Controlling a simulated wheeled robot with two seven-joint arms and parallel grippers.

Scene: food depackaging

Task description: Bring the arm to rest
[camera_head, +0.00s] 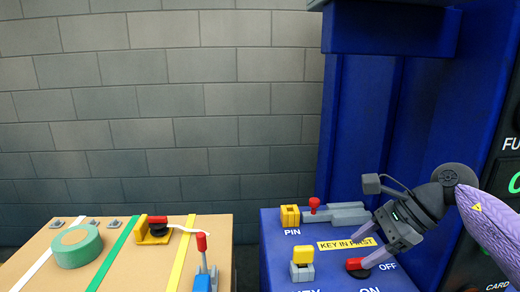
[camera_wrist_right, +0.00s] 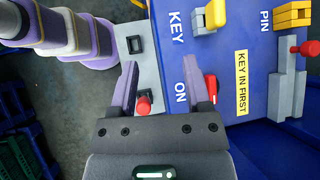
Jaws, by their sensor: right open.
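My right gripper (camera_head: 378,262) reaches in from the right in the head view, above the blue machine's sloping panel (camera_head: 275,250). Its two fingers are spread in the right wrist view (camera_wrist_right: 160,78), with nothing clamped between them. A red switch handle (camera_head: 357,264) beside the OFF label lies close to the fingers. In the wrist view a red handle (camera_wrist_right: 210,85) shows just right of the right finger, and a red knob (camera_wrist_right: 143,104) shows between the fingers, lower down. I cannot tell whether the fingers touch either. My left gripper is out of view.
A yellow key block (camera_head: 302,256) and a yellow pin block (camera_head: 290,215) with a red-knobbed grey slide (camera_head: 340,213) stand on the panel. A tan box (camera_head: 120,260) at left carries green tape (camera_head: 75,246) and latches. A tall blue frame (camera_head: 390,120) rises behind.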

